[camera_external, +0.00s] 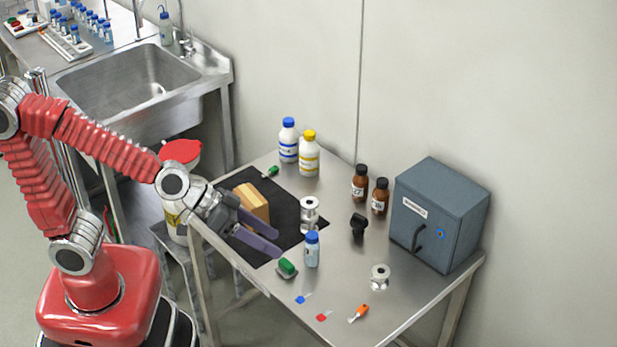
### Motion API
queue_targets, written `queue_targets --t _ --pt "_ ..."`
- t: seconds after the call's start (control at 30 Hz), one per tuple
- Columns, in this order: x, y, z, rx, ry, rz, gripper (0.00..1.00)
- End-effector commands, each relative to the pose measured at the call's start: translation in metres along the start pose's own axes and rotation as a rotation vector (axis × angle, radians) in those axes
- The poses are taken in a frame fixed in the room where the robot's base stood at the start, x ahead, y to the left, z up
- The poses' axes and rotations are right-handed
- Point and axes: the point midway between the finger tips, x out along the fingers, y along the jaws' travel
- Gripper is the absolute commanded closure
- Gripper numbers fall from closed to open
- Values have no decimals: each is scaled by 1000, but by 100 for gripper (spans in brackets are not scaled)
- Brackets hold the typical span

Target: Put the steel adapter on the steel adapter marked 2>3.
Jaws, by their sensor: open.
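A steel adapter (380,277), a short spool with wide flanges, stands alone on the right front part of the table. Another flanged steel piece (309,214) stands on the right side of the black mat. It is taller and looks like two spools stacked, but I cannot tell for sure. No 2>3 mark is readable on either. My gripper (277,243) has purple fingers spread apart and empty. It is over the front of the black mat, to the left of the taller steel piece and clear of it.
A tan block (252,203) lies on the black mat (284,243) behind my gripper. A blue-capped bottle (312,251) and a green-topped item (287,268) stand close by its fingertips. White bottles (309,155), brown bottles (360,184) and a grey cabinet (437,215) stand farther back.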

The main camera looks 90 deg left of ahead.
Motion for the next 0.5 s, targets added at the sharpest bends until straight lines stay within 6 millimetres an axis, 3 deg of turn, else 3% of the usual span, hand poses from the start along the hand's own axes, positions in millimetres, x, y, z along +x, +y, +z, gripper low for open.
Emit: queue_targets --t 0.23,0.5 --pt "-62 19 37 134 -153 56 42" --pt "-131 1 82 264 -318 3 42"
